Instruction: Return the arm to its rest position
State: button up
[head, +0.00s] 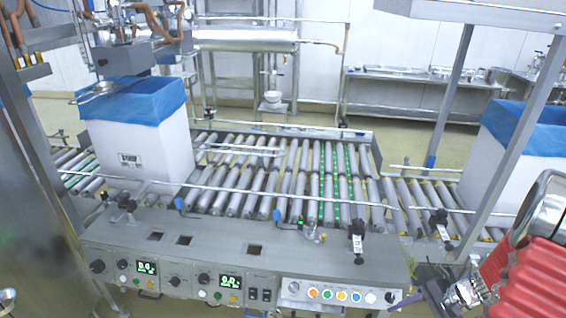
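No part that I can clearly make out as my arm or my gripper shows in the head view. Its pose and its fingers are out of sight.
A roller conveyor (265,178) crosses the view behind a control panel (200,270). A white box with a blue liner (135,150) stands on it at left, under a machine head (135,50). Another lined box (510,165) is at right. A red ribbed unit (530,280) fills the lower right corner.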

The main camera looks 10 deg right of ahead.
jog(key=s+a+r+n+t+h, duration=0.1)
jog(key=s+a+r+n+h, duration=0.2)
jog(key=a+r+n, duration=0.4)
jog(key=s+a+r+n+t+h, duration=0.2)
jog(key=s+a+r+n+h, duration=0.2)
jog(key=a+r, duration=1.1)
notch_tip(320, 180, up, 9)
jog(key=n, duration=0.3)
jog(key=shift+a+f, duration=0.15)
jog(key=shift+a, duration=0.15)
